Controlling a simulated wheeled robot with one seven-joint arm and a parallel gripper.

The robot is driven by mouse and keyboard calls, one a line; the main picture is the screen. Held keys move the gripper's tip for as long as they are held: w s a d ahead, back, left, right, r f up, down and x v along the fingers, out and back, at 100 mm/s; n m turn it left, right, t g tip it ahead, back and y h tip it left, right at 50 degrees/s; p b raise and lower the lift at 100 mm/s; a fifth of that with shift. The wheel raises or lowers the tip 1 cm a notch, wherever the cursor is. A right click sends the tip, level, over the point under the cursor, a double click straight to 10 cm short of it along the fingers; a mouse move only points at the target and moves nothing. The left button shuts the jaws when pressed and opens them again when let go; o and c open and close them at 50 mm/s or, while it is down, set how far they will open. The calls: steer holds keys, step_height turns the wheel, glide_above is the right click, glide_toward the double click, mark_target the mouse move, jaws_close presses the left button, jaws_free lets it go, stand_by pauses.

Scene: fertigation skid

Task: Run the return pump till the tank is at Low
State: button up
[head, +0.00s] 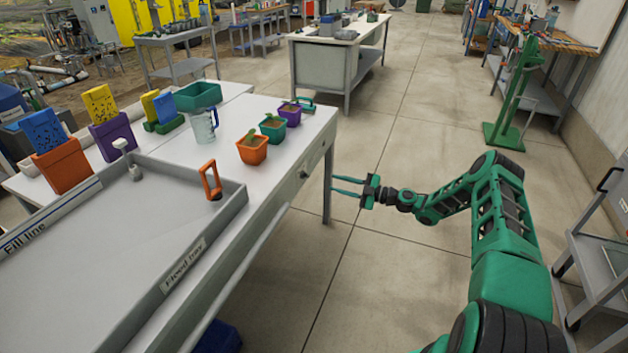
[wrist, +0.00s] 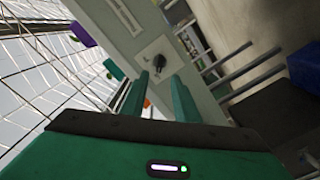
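My gripper (head: 336,186) is in front of the bench's near right side, its fingers pointing left towards the bench and apart with nothing between them. A dark knob on a pale plate (wrist: 158,59) sits on the bench's front face. In the wrist view it lies just beyond and between my open fingertips (wrist: 159,78), apart from them. In the head view the knob (head: 304,174) is small and its setting is unreadable. The grey flood tray (head: 226,212) on the bench has a "Fill line" label. I cannot make out a tank level or a Low mark.
On the bench (head: 300,130) stand orange, green and purple pots, a clear jug (head: 203,126) and coloured packets in holders. A blue object (head: 220,338) is under the bench. The floor around my gripper is clear.

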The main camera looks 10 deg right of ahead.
mark_target(309, 176)
steer(key=x, duration=1)
steer(key=shift+w+a, duration=0.1)
steer(key=shift+a, duration=0.05)
steer(key=shift+c, duration=0.3)
